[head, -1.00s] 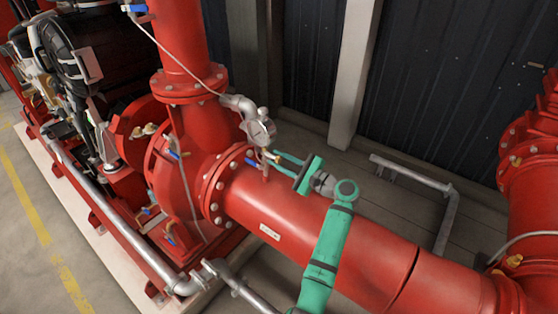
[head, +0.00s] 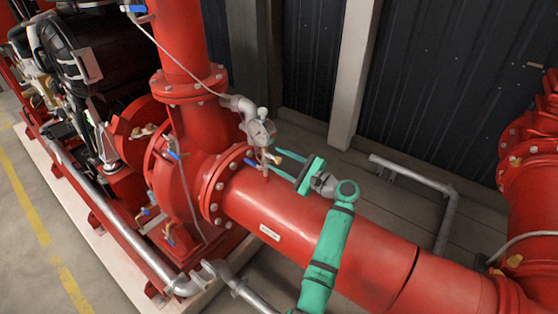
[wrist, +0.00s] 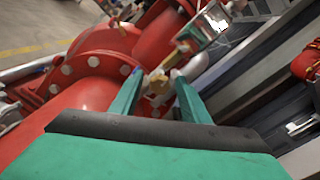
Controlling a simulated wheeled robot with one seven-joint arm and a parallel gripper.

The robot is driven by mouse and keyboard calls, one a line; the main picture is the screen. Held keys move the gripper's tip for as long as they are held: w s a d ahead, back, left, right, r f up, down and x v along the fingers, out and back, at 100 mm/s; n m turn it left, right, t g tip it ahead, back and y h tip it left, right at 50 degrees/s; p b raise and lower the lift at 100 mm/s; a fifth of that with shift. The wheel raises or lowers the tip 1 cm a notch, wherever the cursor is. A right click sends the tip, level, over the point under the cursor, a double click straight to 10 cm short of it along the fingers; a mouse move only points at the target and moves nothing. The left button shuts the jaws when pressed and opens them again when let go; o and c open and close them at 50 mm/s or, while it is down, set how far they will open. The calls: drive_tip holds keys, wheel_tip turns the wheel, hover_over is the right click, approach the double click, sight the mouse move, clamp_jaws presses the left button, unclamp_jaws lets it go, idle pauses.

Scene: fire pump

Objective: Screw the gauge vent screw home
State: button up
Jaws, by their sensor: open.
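The round pressure gauge (head: 262,132) stands on its fitting above the red pipe (head: 330,230), beside the flange. A small brass piece (head: 275,159) sits just below the gauge; it looks like the vent screw, but its thread is too small to see. It also shows in the wrist view (wrist: 158,84). My green gripper (head: 277,162) is open, its two long fingers reaching left toward the brass piece. In the wrist view the fingertips (wrist: 158,78) lie on either side of it with gaps. I cannot tell how deep it sits between them.
A blue valve handle (head: 250,162) is close left of the fingertips. The bolted flange (head: 213,190) and pump casing are to the left. A grey bent pipe (head: 415,180) stands behind at right, before the dark wall (head: 460,90).

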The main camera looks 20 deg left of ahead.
drive_tip(key=v, duration=1)
drive_tip(key=shift+d, duration=0.3)
drive_tip(key=shift+s, duration=0.1)
